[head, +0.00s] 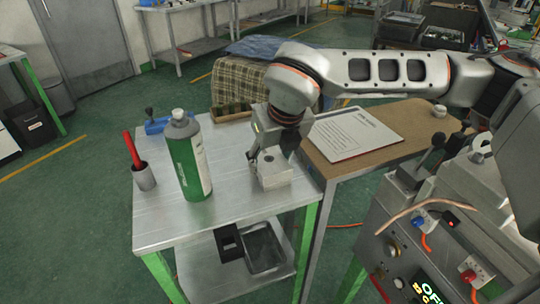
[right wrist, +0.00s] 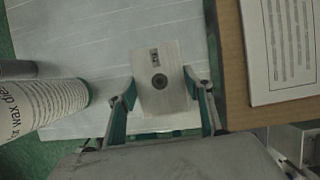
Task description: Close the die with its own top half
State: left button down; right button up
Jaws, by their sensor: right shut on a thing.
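A pale grey metal die block (head: 273,178) sits on the steel table near its right edge. My right gripper (head: 268,157) is over it, pointing down. In the right wrist view, the fingers of my right gripper (right wrist: 163,98) lie on either side of the die's top half (right wrist: 155,100) and are shut on it. Its upper face has a dark round hole and a small dark marking. I cannot tell how well the halves meet, because the gripper and top face hide the joint. My left gripper is not in view.
On the steel table (head: 230,205) stand a green and white bottle (head: 188,160), a cup (head: 144,178) with a red-handled tool, a blue object (head: 158,124) and a brown tray (head: 230,112). A paper sheet (head: 355,132) lies on the brown table to the right. The front left is clear.

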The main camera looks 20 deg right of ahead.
jog(key=o, duration=1.4)
jog(key=shift+c, duration=0.2)
jog(key=shift+o, duration=0.6)
jog(key=shift+r, duration=0.1)
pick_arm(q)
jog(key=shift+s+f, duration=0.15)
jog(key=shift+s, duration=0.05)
pick_arm(e)
jog(key=v, duration=1.1)
jog(key=shift+s+r, duration=0.25)
jog(key=shift+r, duration=0.1)
